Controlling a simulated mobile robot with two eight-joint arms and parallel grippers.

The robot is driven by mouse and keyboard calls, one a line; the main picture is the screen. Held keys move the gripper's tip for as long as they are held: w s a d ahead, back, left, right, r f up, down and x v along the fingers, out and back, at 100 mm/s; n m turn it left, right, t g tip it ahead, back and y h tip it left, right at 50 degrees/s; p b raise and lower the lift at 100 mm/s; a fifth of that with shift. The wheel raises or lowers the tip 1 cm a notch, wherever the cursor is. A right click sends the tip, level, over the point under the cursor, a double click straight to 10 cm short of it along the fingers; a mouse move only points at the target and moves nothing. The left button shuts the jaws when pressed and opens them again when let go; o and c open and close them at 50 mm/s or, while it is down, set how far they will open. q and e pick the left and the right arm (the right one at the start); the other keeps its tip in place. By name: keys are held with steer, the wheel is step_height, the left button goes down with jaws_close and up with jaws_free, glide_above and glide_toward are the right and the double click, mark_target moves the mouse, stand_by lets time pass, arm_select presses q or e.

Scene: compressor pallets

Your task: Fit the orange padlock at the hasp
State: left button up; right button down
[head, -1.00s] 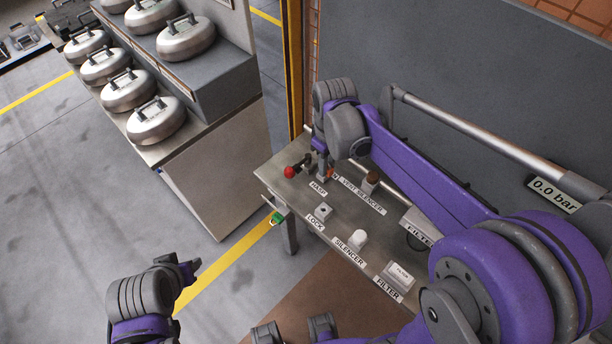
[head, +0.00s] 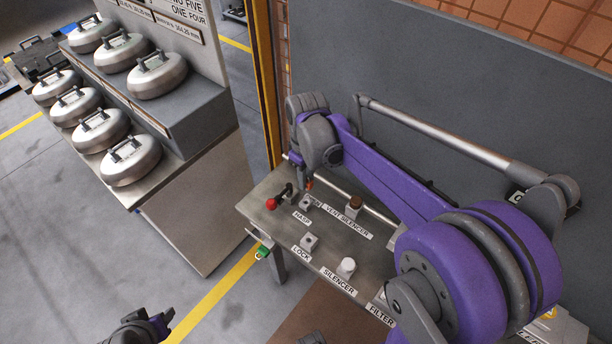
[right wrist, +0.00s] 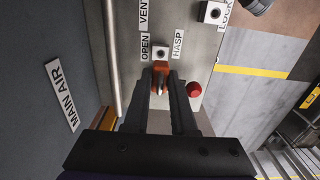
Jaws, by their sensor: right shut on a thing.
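The orange padlock (right wrist: 161,67) is between the fingertips of my right gripper (right wrist: 161,76), which is shut on it. In the head view the padlock (head: 310,184) is a small orange spot under my right wrist. The hasp (head: 305,203) is a small grey block on the bench by the HASP label. In the right wrist view the hasp (right wrist: 160,53) shows just beyond the padlock. I cannot tell whether they touch. My left gripper (head: 163,322) is low at the left, partly cut off, away from the bench; its jaws are unclear.
A red-knobbed lever (head: 271,204) stands close beside the hasp. The bench (head: 262,215) also carries a LOCK block (head: 309,241), a white silencer (head: 347,267) and a brown-topped vent silencer (head: 354,205). A grey panel (head: 460,80) rises behind. Silver canisters (head: 130,162) stand on the left rack.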

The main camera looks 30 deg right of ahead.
arm_select(q)
steer(key=shift+s+f+b, duration=0.2)
steer(key=shift+f+b, duration=0.25)
steer(key=shift+f, duration=0.2)
steer(key=shift+s+f+b, duration=0.2)
steer(key=shift+f+b, duration=0.3)
steer(key=shift+f, duration=0.2)
steer(key=shift+s+f+b, duration=0.2)
steer(key=shift+f+b, duration=0.25)
steer(key=shift+f, duration=0.2)
arm_select(e)
steer(key=shift+f, duration=2.5)
arm_select(q)
steer(key=shift+s+f+b, duration=0.25)
steer(key=shift+f+b, duration=0.85)
steer(key=shift+f, duration=0.05)
arm_select(e)
steer(key=shift+f, duration=1.6)
steer(key=c, duration=0.7)
jaws_free()
steer(key=shift+o, duration=0.2)
steer(key=shift+r, duration=0.1)
arm_select(q)
steer(key=shift+w+r+p, duration=0.15)
steer(key=shift+r+p, duration=0.45)
arm_select(e)
step_height(320, 180, up, 11)
steer(key=shift+f, duration=0.1)
